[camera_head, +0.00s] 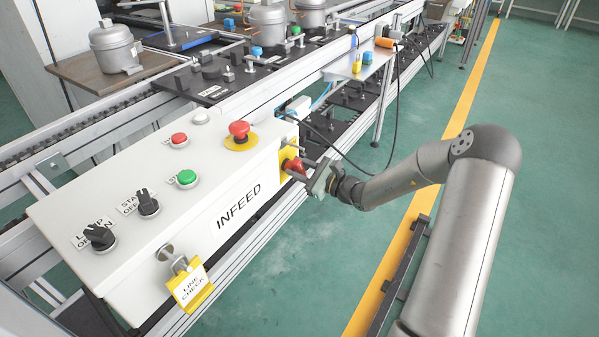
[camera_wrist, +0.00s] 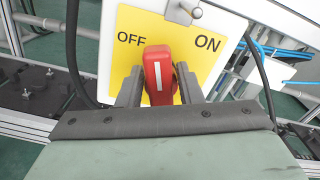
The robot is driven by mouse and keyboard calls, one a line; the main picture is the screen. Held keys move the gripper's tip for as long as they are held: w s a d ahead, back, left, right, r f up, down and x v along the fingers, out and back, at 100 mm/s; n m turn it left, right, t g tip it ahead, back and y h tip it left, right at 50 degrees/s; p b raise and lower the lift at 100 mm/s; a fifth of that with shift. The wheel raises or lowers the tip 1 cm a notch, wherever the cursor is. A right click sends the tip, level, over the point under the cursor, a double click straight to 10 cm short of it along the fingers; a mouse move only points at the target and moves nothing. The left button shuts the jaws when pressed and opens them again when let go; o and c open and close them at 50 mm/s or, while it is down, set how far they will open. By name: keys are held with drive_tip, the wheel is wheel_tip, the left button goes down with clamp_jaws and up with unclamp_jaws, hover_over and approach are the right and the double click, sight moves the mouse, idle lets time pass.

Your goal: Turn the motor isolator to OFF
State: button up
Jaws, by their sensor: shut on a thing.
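The motor isolator has a red handle (camera_wrist: 158,70) with a white stripe, on a yellow plate (camera_wrist: 222,60) marked OFF at upper left and ON at upper right. In the wrist view the stripe is close to upright and lies between the two words, nearer OFF. My gripper (camera_wrist: 159,78) is shut on the handle, one finger on each side. In the head view the red handle (camera_head: 295,166) is on the right end of the white INFEED panel, with my gripper (camera_head: 309,170) against it from the right. The handle's base is partly hidden.
The panel top carries a red emergency button (camera_head: 239,130), a green start button (camera_head: 186,177) and black selector knobs (camera_head: 149,202). A LINE CHECK tag (camera_head: 190,286) hangs in front. A black cable (camera_head: 396,110) loops nearby. The green floor at right is open.

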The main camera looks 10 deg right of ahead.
drive_tip(key=n+b, duration=0.2)
drive_tip(key=f+n+b, duration=0.1)
drive_tip(key=n+b, duration=0.1)
drive_tip(key=shift+s+a, duration=0.15)
drive_tip(key=shift+a, duration=0.05)
drive_tip(key=n+b, duration=0.1)
drive_tip(key=b, duration=0.1)
drive_tip(key=n+b, duration=0.3)
drive_tip(key=b, duration=0.1)
drive_tip(key=shift+s+a+f+b, duration=0.1)
drive_tip(key=shift+s+f+b, duration=0.05)
drive_tip(key=shift+f+b, duration=0.2)
drive_tip(key=n+b, duration=0.5)
drive_tip(key=b, duration=0.4)
drive_tip(key=shift+n+b, duration=0.35)
drive_tip(key=shift+n, duration=0.15)
drive_tip(key=shift+r, duration=0.1)
drive_tip(key=o, duration=0.7)
drive_tip(key=shift+o, duration=0.2)
drive_tip(key=shift+s, duration=0.1)
drive_tip(key=p+v, duration=0.4)
drive_tip(key=v, duration=1.3)
